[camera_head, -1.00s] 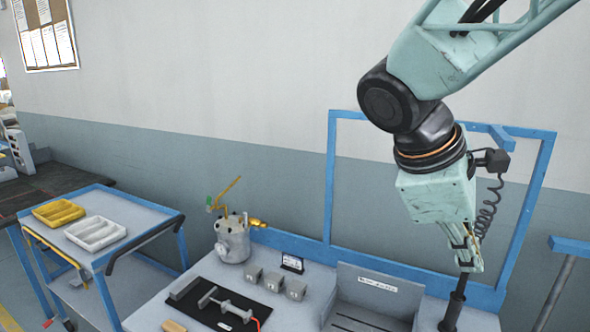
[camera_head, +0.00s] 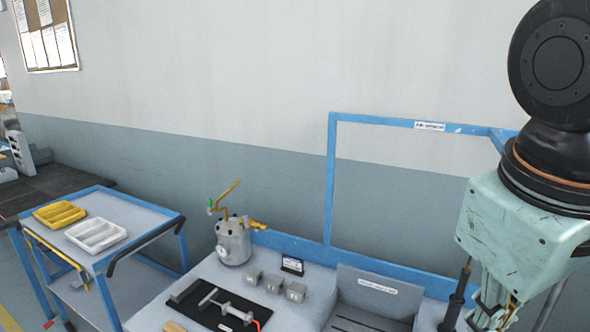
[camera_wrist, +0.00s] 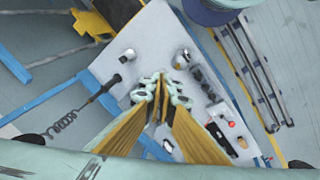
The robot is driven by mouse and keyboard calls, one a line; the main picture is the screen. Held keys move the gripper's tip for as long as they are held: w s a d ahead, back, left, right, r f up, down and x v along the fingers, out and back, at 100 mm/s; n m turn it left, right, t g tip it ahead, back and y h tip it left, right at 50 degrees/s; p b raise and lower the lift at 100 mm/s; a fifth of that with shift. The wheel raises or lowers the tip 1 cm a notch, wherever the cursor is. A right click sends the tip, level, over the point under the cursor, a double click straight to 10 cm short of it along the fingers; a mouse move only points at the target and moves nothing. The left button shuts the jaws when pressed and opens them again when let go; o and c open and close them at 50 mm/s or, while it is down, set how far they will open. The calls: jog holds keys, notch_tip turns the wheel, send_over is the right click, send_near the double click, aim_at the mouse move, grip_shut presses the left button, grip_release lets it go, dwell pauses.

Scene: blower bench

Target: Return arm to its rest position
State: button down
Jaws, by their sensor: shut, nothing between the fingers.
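My gripper (camera_head: 492,308) hangs at the lower right of the head view, close to the camera, with its lower end partly cut off by the picture edge. In the wrist view its fingers (camera_wrist: 160,84) are closed together with nothing between them. The blue-edged bench (camera_head: 205,287) lies below and well away from the fingertips. A dark upright tool (camera_head: 456,297) stands at the bench's right end, just left of my gripper in the picture and apart from it.
A metal pot with yellow fittings (camera_head: 233,243), several grey blocks (camera_head: 272,283) and a black mat (camera_head: 205,312) are on the bench. A blue frame (camera_head: 329,180) rises behind it. A cart (camera_head: 145,212) with yellow and white trays stands left. The upper middle is clear.

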jog(key=s+a+m, duration=0.1)
jog(key=s+a+m+t+y, duration=0.1)
jog(key=s+a+m, duration=0.1)
jog(key=s, duration=0.1)
jog(key=shift+a+r+t+y, duration=0.3)
jog(key=shift+r, duration=0.05)
